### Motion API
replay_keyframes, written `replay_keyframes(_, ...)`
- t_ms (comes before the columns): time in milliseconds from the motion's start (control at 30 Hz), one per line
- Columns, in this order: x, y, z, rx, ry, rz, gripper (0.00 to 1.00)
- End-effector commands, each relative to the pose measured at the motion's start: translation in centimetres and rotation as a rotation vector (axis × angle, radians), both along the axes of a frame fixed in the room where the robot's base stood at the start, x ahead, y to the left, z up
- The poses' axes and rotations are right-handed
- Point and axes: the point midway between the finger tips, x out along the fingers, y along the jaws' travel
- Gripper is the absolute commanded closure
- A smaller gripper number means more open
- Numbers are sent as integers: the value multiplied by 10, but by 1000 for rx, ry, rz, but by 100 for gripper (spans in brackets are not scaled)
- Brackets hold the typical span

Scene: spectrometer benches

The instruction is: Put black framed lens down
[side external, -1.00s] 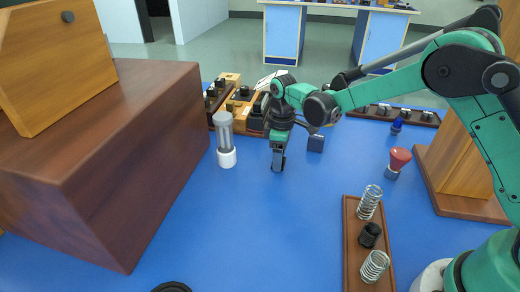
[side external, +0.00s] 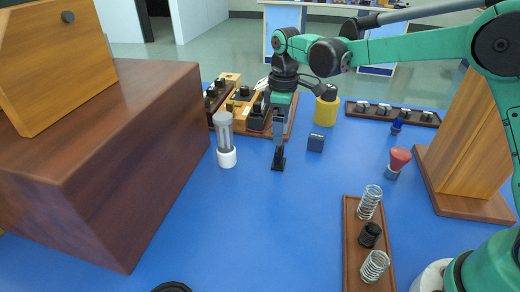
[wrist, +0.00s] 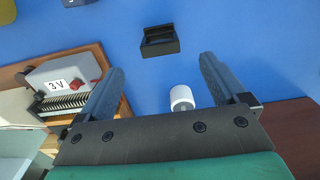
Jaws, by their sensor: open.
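The black framed lens (side external: 278,163) stands on the blue table below my gripper (side external: 279,135). In the wrist view the small black frame (wrist: 160,41) shows just beyond the fingertips, apart from both. My gripper (wrist: 162,67) is open and empty, with its two grey fingers spread wide. It points down at the table above the lens. The lens's glass is too small to make out.
A white-based clear cylinder (side external: 226,150) stands close left of the lens. A small dark blue block (side external: 316,142) is to its right. Behind are a wooden apparatus board (side external: 291,118) and a yellow cup (side external: 326,112).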

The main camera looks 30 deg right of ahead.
Motion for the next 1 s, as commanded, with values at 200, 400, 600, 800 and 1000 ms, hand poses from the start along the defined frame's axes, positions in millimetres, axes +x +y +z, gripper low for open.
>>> replay_keyframes(200, 0, 0, 30, 0, 0, 0, 8)
replay_keyframes(400, -9, -3, 47, 4, -35, -44, 8)
replay_keyframes(600, -47, -13, 72, 32, -186, -237, 8)
replay_keyframes(800, -98, -23, 78, 100, -365, -468, 8)
replay_keyframes(1000, -139, -29, 62, 185, -510, -658, 8)
